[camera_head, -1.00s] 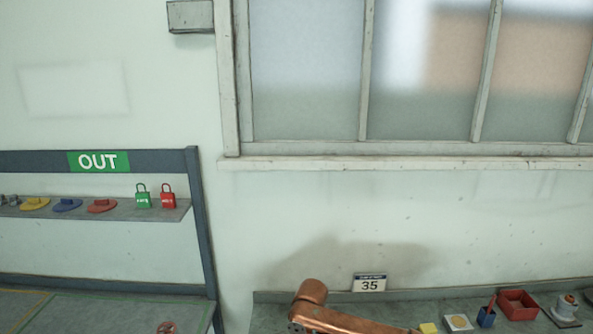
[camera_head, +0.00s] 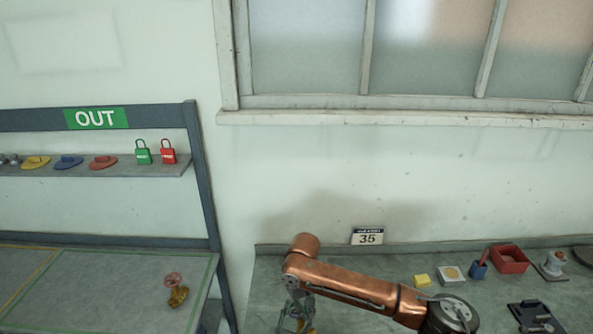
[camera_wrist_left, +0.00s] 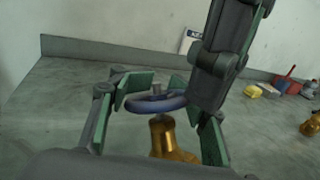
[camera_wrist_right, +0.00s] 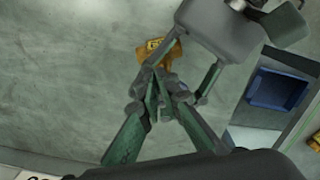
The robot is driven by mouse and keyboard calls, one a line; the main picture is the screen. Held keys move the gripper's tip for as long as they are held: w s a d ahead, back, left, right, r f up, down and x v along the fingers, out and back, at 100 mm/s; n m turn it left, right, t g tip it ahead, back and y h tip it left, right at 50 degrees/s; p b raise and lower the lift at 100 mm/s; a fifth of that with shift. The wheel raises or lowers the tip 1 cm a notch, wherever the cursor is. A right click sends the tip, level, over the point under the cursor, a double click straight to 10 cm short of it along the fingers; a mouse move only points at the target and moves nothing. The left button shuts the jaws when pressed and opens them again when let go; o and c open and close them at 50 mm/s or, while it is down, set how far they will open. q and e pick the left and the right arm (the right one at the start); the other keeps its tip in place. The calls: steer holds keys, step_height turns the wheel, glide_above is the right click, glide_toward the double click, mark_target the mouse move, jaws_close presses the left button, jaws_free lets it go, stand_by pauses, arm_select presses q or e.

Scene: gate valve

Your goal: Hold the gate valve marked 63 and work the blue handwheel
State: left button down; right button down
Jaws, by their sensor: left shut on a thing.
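The blue handwheel (camera_wrist_left: 157,103) sits on top of a brass valve body (camera_wrist_left: 172,145) in the left wrist view. The fingers of my left gripper (camera_wrist_left: 168,120) stand on both sides of this gate valve and are shut on it. My right gripper (camera_wrist_right: 162,92) has its fingertips close together beside the brass body (camera_wrist_right: 160,50), which bears a yellow tag too small to read. In the left wrist view a dark finger of it reaches the wheel's right side. Its contact with the rim is hidden. In the head view my copper right arm (camera_head: 350,282) hangs over the bench.
A brass valve with a red wheel (camera_head: 176,292) stands on the OUT bench (camera_head: 100,290) at left. A sign marked 35 (camera_head: 367,237) stands at the wall. A yellow block (camera_head: 422,281) and a red bin (camera_head: 509,259) stand on the right bench. A blue bin (camera_wrist_right: 276,89) shows in the right wrist view.

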mark_target(296, 314)
steer(key=shift+s+a, duration=0.2)
steer(key=shift+a, duration=0.7)
steer(key=shift+a+f, duration=0.1)
steer(key=shift+f, duration=0.1)
steer(key=shift+s, duration=0.15)
steer(key=shift+s+r, duration=0.2)
steer(key=shift+w+a+r, duration=0.15)
steer(key=shift+w+r, duration=0.35)
steer(key=shift+r, duration=0.4)
steer(key=shift+w+a+r, duration=0.1)
steer(key=shift+w+r, duration=0.35)
steer(key=shift+r, duration=0.5)
steer(key=shift+w+a+r, duration=0.15)
steer(key=shift+w+r, duration=0.35)
steer(key=shift+r, duration=0.4)
steer(key=shift+d, duration=0.1)
